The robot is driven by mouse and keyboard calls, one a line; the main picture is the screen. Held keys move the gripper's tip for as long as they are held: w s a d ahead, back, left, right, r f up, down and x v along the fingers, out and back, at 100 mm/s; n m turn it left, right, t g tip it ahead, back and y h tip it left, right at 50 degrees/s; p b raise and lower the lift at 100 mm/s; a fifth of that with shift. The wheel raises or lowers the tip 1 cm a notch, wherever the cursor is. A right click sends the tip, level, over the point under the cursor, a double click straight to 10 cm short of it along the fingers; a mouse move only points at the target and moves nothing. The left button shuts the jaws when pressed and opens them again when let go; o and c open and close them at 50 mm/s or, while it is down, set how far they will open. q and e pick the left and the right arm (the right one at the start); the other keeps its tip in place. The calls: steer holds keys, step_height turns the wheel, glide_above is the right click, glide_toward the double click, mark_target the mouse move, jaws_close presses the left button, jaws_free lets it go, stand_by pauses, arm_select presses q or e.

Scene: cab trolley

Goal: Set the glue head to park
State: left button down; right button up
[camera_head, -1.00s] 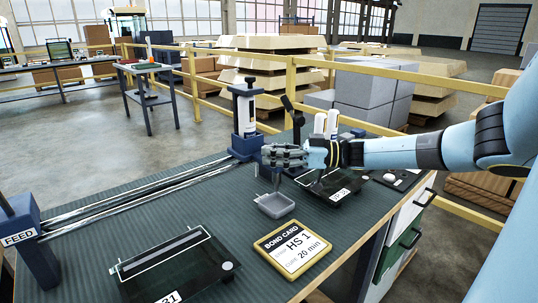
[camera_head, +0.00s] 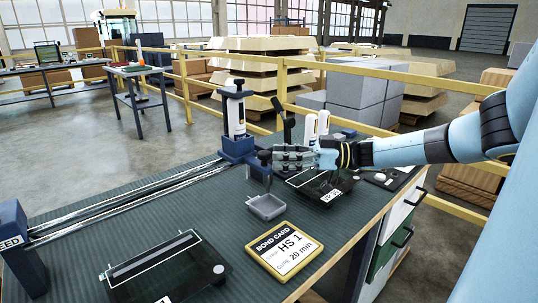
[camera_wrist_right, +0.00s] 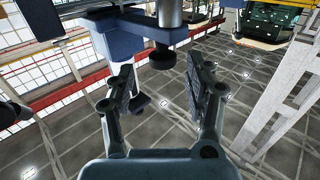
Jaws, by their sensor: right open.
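The glue head (camera_head: 237,145) is a dark blue carriage with an upright white cartridge (camera_head: 236,115). It stands at the far right end of two silver rails (camera_head: 135,203). The rails run to a blue post marked FEED (camera_head: 12,240) at the left. My right gripper (camera_head: 266,158) is just right of the glue head's base, with its fingers pointing left towards it. In the right wrist view my right gripper (camera_wrist_right: 163,85) is open, and a round dark knob (camera_wrist_right: 162,58) on a stem shows between its fingertips. No contact is clear. My left gripper is out of view.
A small grey tray (camera_head: 267,207) and the yellow-edged bond card (camera_head: 284,249) lie in front of my right gripper. A dark plate (camera_head: 165,268) lies at the front left. White bottles (camera_head: 316,125) stand behind the arm. A yellow railing (camera_head: 350,69) runs behind the bench.

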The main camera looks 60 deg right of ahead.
steer(key=v, duration=0.8)
stand_by(0.4)
